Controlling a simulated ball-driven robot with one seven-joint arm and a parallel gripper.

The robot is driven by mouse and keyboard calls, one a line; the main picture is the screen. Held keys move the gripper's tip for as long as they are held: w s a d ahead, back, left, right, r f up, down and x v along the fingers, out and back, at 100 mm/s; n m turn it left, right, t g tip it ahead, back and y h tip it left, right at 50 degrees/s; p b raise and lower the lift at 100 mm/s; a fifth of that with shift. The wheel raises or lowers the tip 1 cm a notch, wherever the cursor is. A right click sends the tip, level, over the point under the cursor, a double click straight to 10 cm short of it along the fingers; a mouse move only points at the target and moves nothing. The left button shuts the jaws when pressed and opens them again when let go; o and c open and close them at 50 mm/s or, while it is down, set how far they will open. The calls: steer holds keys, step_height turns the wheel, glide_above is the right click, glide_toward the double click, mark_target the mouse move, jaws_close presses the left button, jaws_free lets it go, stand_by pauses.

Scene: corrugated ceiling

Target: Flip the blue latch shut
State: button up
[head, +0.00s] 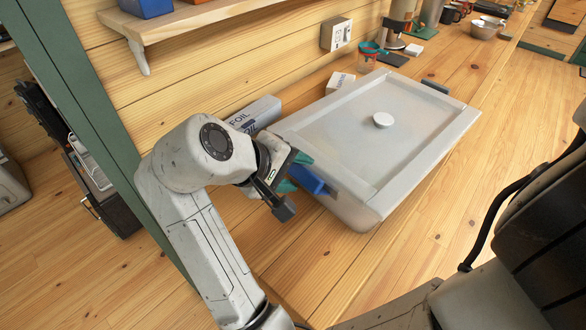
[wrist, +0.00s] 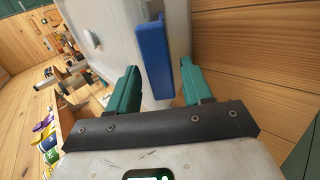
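The blue latch (head: 309,179) sits on the near-left end of a white lidded bin (head: 420,143) and sticks outward from it. In the wrist view the latch (wrist: 154,62) is a long blue bar between the fingertips. My gripper (head: 297,172) is at that end of the bin, its teal fingers on either side of the latch. In the wrist view my gripper (wrist: 157,86) is open, with a visible gap between each finger and the latch. The lid lies on the bin and has a round white knob (head: 383,120). A dark latch (head: 435,87) shows at the far end.
The bin stands on a wooden counter (head: 345,262). A foil box (head: 254,113) and a small white box (head: 340,82) stand between bin and wall. A wooden shelf (head: 190,17) hangs above. A teal-rimmed cup (head: 369,57) and a coffee maker stand farther back. The counter front is clear.

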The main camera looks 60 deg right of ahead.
jaws_close()
steer(key=shift+s+d+r+t+y+p, duration=0.25)
steer(key=shift+d+r+t+y+p, duration=0.4)
steer(key=shift+y+p, duration=0.75)
steer(key=y+p, duration=0.1)
steer(key=p, duration=0.1)
steer(key=d+r+p, duration=0.1)
steer(key=shift+s+d+t+y+p, duration=0.15)
steer(key=shift+s+t+y+p, duration=0.1)
steer(key=shift+y+p, duration=0.15)
steer(key=y+p, duration=0.1)
steer(key=d+p, duration=0.1)
steer(key=p, duration=0.1)
steer(key=shift+s+t+y, duration=0.25)
steer(key=shift+t+y, duration=0.15)
steer(key=shift+s+d+f+y+p, duration=0.2)
steer(key=shift+d+y+p, duration=0.25)
steer(key=shift+p, duration=0.45)
steer(key=shift+f, duration=0.1)
steer(key=shift+o, duration=0.7)
jaws_free()
